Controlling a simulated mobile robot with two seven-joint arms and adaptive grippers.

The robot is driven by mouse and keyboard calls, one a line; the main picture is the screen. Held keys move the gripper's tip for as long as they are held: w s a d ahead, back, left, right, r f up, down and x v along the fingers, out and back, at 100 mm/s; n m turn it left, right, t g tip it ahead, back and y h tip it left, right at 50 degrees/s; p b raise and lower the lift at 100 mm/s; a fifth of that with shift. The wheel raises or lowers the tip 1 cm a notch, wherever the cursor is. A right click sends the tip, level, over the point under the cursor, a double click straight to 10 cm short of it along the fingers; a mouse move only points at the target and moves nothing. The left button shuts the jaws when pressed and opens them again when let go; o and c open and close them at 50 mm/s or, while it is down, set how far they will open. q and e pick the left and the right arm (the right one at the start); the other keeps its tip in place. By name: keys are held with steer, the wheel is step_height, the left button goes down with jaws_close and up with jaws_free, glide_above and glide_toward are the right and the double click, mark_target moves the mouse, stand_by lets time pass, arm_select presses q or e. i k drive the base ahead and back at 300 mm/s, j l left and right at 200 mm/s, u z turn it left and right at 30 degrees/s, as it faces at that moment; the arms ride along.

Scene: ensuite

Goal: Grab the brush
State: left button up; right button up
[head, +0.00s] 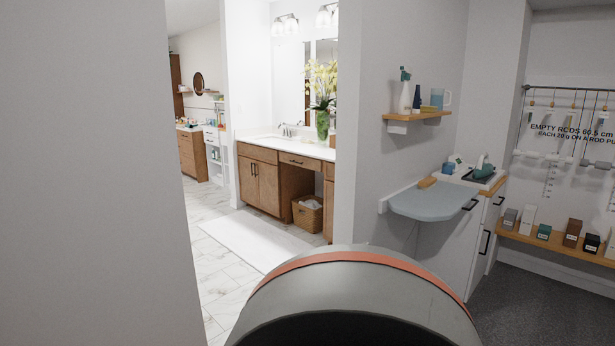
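I cannot pick out a brush with certainty. A small tan-brown object (427,182), possibly a brush, lies at the back edge of the grey-blue rounded shelf (428,203) on the right-hand wall. It is too small to make out bristles. Neither of my grippers shows in the head view.
A white cabinet (478,230) beside the shelf carries a dark tray with a green item (484,168). A wooden wall shelf (417,115) holds bottles. A wall (90,180) fills the left. Beyond the opening, tiled floor (215,265) leads to a wooden vanity (272,185).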

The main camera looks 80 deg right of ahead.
mark_target(429, 182)
steer(key=z, duration=1.65)
steer(key=i+j, duration=0.05)
steer(key=j, duration=0.05)
